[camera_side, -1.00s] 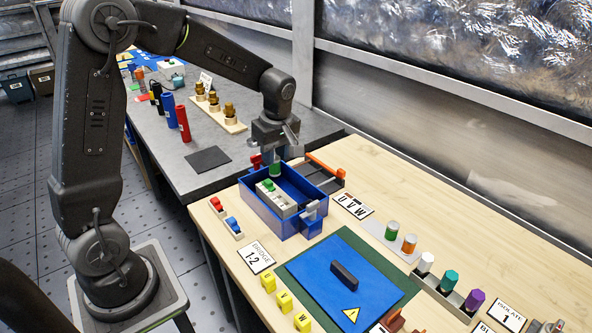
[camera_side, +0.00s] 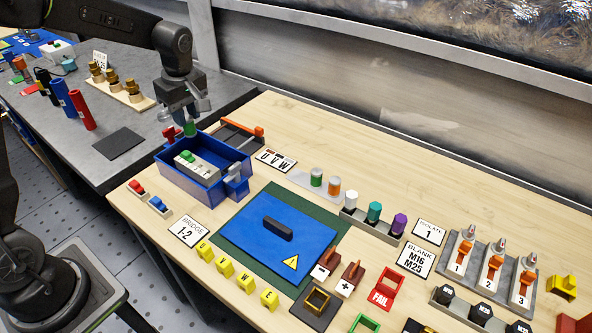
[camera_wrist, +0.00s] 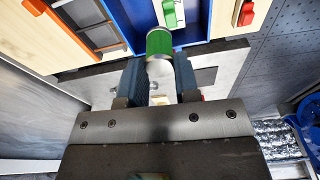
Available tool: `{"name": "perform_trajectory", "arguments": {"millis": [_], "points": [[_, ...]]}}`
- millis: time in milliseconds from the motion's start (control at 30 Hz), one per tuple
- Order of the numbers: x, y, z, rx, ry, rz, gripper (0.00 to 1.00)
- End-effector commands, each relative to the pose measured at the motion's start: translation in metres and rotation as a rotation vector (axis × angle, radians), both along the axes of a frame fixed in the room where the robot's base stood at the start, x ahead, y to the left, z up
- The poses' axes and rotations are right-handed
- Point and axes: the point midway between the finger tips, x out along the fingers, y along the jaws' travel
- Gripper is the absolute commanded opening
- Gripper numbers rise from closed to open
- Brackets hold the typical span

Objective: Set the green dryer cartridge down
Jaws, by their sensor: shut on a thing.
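My gripper (camera_side: 190,117) is shut on a green dryer cartridge (camera_side: 190,130), a short cylinder with a green band. In the wrist view, the cartridge (camera_wrist: 159,43) shows a green body and a silvery end between my two fingers (camera_wrist: 160,80). In the side view, the cartridge hangs upright by the far left rim of an open blue box (camera_side: 190,188). I cannot tell how high it is above the box. A similar green-banded cylinder (camera_side: 316,178) stands on a light plate beside an orange one (camera_side: 334,188).
A white block with a green part (camera_side: 187,157) sits inside the blue box. A dark tray with an orange bar (camera_side: 237,136) lies behind it. A blue plate (camera_side: 275,240) lies in front. Bare wood shows at the back right.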

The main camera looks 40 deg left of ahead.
Motion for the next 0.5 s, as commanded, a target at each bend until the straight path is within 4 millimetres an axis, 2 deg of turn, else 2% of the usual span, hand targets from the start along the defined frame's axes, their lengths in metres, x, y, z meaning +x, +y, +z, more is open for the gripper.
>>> {"name": "perform_trajectory", "arguments": {"millis": [100, 200, 333, 500], "points": [[0.037, -0.031, -0.001, -0.001, -0.001, -0.108, 0.06], [0.063, -0.059, -0.002, -0.001, 0.000, -0.193, 0.06], [0.086, -0.089, -0.004, -0.002, 0.001, -0.277, 0.06], [0.099, -0.113, -0.008, -0.002, 0.001, -0.328, 0.06]]}}
